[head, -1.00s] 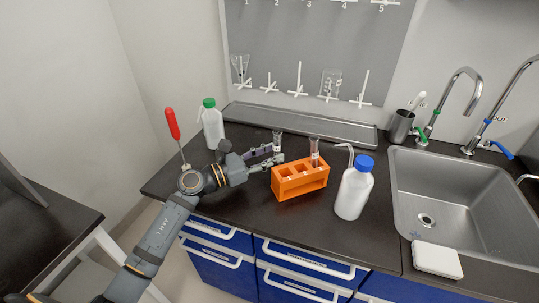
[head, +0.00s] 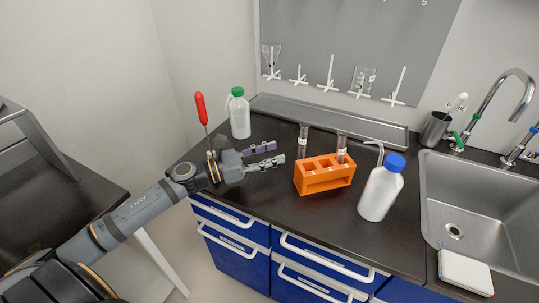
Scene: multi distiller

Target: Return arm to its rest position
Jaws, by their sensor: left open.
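My left gripper (head: 272,154) is in the head view, left of the orange rack. Its two fingers are apart, with nothing between them. It is clear of the orange test tube rack (head: 325,179), which stands on the dark counter. Two clear test tubes stand at the rack, a left one (head: 303,139) and a right one (head: 342,147). My left arm (head: 140,213) reaches in from the lower left. My right gripper is not in view.
A white bottle with a blue cap (head: 378,193) stands right of the rack. A green-capped bottle (head: 239,117) and a red-handled screwdriver (head: 201,109) are behind my gripper. A sink (head: 480,190) is at the right. The counter in front of the rack is clear.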

